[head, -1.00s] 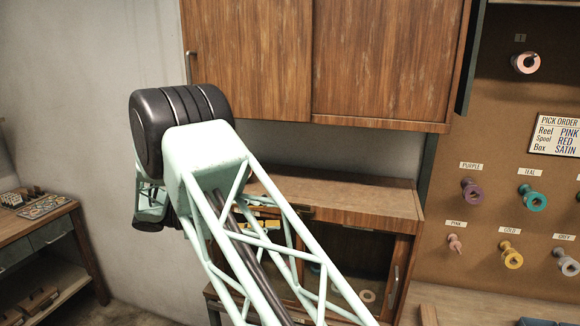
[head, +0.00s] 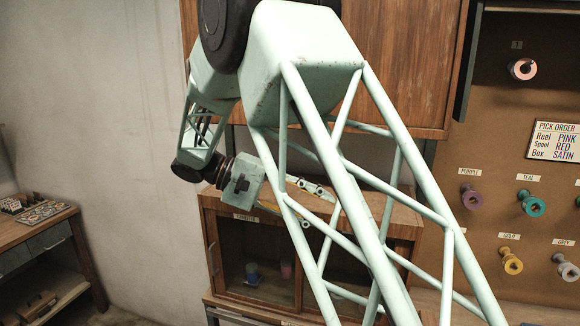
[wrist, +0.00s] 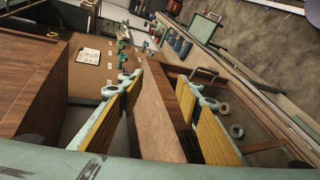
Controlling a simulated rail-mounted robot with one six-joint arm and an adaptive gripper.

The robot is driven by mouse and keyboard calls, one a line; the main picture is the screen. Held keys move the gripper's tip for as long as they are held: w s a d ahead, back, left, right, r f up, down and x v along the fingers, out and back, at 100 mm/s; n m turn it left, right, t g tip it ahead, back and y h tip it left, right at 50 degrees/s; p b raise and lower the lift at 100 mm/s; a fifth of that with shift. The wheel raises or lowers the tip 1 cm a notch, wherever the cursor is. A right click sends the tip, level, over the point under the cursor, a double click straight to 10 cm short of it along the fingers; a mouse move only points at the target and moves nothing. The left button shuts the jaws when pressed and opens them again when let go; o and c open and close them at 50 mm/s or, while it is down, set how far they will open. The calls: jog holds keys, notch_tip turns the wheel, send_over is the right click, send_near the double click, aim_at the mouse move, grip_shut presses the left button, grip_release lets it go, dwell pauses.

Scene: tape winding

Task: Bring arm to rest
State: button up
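My arm's pale green lattice link fills the middle of the head view. My gripper (head: 318,203) shows partly behind that lattice, in front of the low cabinet. In the wrist view my gripper (wrist: 160,88) has its two yellow-padded fingers wide apart. Nothing is held between them; only the cabinet's wooden top edge shows in the gap behind.
Wooden wall cupboards (head: 385,60) hang behind the arm. A low glass-fronted cabinet (head: 405,222) stands below. A pegboard (head: 490,120) with coloured spools and a pick order sign (head: 553,141) is at right. A side table (head: 70,250) is at left; the floor between is clear.

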jog(key=s+d+r+y+b, duration=0.15)
jog(key=s+d+y, duration=0.25)
jog(key=s+d, duration=0.5)
jog(key=s+d+r+y+b, duration=0.1)
jog(key=s+d+r+y, duration=0.2)
jog(key=s+d, duration=0.6)
jog(key=s+a+f+t+y+b, duration=0.1)
jog(key=s+f+t+y+b, duration=0.1)
jog(key=s, duration=1)
jog(key=s+a+f+m+t+y+b, duration=0.1)
jog(key=s+f+y, duration=0.3)
jog(key=s, duration=0.8)
jog(key=shift+a+f+m+t+b, duration=0.2)
jog(key=shift+a+m+t+b, duration=0.15)
jog(key=shift+a+t, duration=0.5)
jog(key=shift+d+y, duration=0.1)
jog(key=shift+y, duration=0.2)
jog(key=shift+c, duration=0.5)
